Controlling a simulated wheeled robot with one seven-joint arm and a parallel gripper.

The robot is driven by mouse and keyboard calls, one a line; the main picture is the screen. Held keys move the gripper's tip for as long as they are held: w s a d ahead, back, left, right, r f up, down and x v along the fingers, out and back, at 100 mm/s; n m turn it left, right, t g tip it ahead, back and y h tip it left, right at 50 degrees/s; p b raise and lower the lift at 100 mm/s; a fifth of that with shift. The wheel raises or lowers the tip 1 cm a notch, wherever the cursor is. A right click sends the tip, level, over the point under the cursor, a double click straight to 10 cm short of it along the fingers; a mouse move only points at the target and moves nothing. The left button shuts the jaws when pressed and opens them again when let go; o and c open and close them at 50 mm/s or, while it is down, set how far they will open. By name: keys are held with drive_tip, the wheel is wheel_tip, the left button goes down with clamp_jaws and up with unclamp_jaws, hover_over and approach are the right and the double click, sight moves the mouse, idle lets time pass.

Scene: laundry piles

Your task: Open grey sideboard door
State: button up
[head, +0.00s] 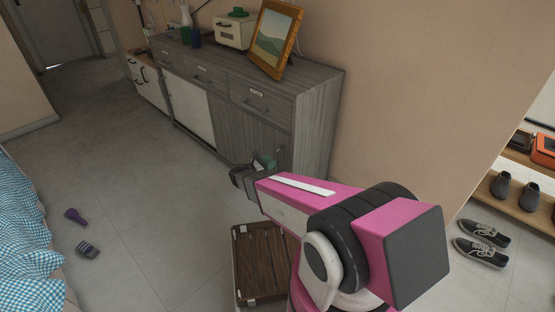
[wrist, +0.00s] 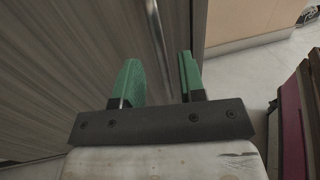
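The grey wood-grain sideboard (head: 318,115) stands against the wall with drawers on top and doors below. Its right grey door (head: 235,128) looks closed and is partly hidden by my gripper. My gripper (head: 262,163) is at the lower right of that door. In the wrist view my gripper (wrist: 158,75) shows two green fingers spread apart with nothing clamped between them. The grey door front (wrist: 60,60) fills the left of that view. A thin light upright bar (wrist: 157,35), perhaps the door handle, shows beyond the gap between the fingers; I cannot tell whether it is between them.
A brown wooden case (head: 262,262) lies on the floor below my arm. A picture frame (head: 275,40) and a white toaster-like box (head: 234,32) stand on the sideboard. A purple item (head: 75,215) and a small grey device (head: 88,249) lie on the left floor.

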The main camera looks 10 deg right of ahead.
drive_tip(key=shift+x, duration=2.4)
clamp_jaws()
